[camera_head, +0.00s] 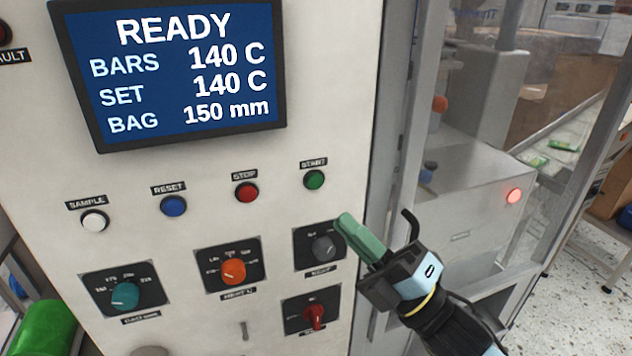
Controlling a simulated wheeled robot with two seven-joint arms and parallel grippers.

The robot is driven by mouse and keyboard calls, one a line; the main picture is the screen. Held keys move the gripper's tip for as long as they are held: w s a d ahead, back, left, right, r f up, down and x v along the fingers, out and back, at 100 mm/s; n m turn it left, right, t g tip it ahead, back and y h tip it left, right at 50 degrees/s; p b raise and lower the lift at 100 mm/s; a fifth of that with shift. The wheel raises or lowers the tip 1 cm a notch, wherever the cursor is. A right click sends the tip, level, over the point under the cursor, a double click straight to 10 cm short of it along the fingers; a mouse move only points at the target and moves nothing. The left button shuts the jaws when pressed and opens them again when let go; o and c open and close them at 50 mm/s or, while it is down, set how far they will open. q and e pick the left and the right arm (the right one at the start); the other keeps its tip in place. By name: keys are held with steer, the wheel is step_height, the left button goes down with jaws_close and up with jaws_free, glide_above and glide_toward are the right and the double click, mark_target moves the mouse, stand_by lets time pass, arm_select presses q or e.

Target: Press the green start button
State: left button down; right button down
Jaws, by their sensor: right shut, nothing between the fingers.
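The green start button (314,180) sits on the pale control panel (210,165), below a label reading START, at the right end of a row of buttons. My right gripper (346,222) comes in from the lower right with its green fingers together and empty. Its fingertips are below and to the right of the green button, apart from it in the picture, in front of the panel near the grey knob. The gap in depth between fingertips and panel is hard to tell. My left gripper is not in view.
Left of the green button are the red stop (246,192), blue reset (173,206) and white sample (94,221) buttons. Below are grey (325,248), orange (233,271), teal (125,296) and red (314,317) knobs. A screen (180,68) above reads READY. A clear guard stands at right.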

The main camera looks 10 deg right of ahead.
steer(key=b, duration=0.2)
glide_toward(304, 169)
steer(key=shift+w+a+r, duration=0.25)
steer(key=shift+a+r, duration=0.35)
steer(key=shift+a, duration=0.05)
steer(key=shift+w+a+r, duration=0.3)
steer(key=shift+a+r, duration=0.3)
steer(key=shift+a, duration=0.1)
steer(key=shift+w, duration=0.1)
stand_by(0.8)
steer(key=shift+w+a, duration=0.1)
steer(key=shift+w, duration=0.2)
steer(key=shift+w, duration=0.45)
stand_by(0.6)
steer(key=shift+s, duration=0.85)
steer(key=s, duration=0.2)
steer(key=s+d+p, duration=0.1)
steer(key=s, duration=0.2)
steer(key=shift+d, duration=0.1)
stand_by(0.3)
